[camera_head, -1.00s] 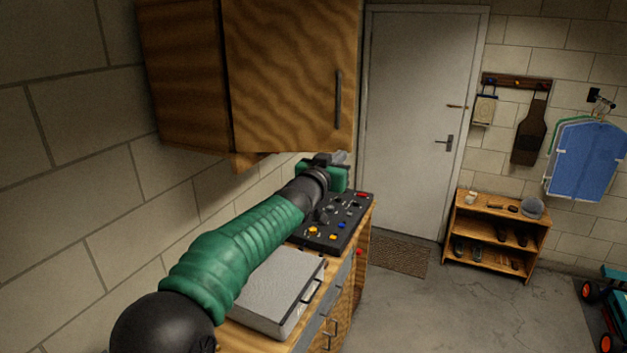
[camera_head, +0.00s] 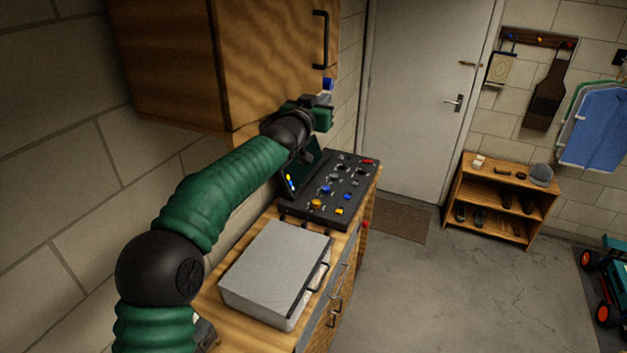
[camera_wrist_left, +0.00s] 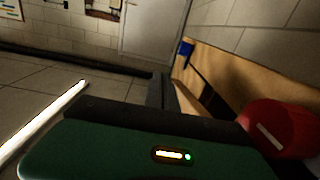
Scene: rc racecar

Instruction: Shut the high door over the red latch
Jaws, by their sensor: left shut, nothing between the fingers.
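The high wooden cabinet (camera_head: 165,65) hangs on the wall at upper left in the head view. Its door panel (camera_head: 262,65) carries a black upright handle (camera_head: 320,40) near its right edge. I cannot tell from here whether the door stands fully shut. My left gripper (camera_head: 325,100) is shut and empty, just below the door's lower right part. In the left wrist view its fingers (camera_wrist_left: 162,92) lie beside a wooden edge (camera_wrist_left: 235,75). A round red knob with a pale line, seemingly the red latch (camera_wrist_left: 285,128), is close at right. The red latch is hidden in the head view. My right gripper is out of view.
A small blue piece (camera_head: 328,84) sits beneath the cabinet's right end and shows in the wrist view (camera_wrist_left: 185,50). Below are a black control panel (camera_head: 335,190) and a grey case (camera_head: 275,268) on the wooden counter (camera_head: 215,310). Open floor lies at right.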

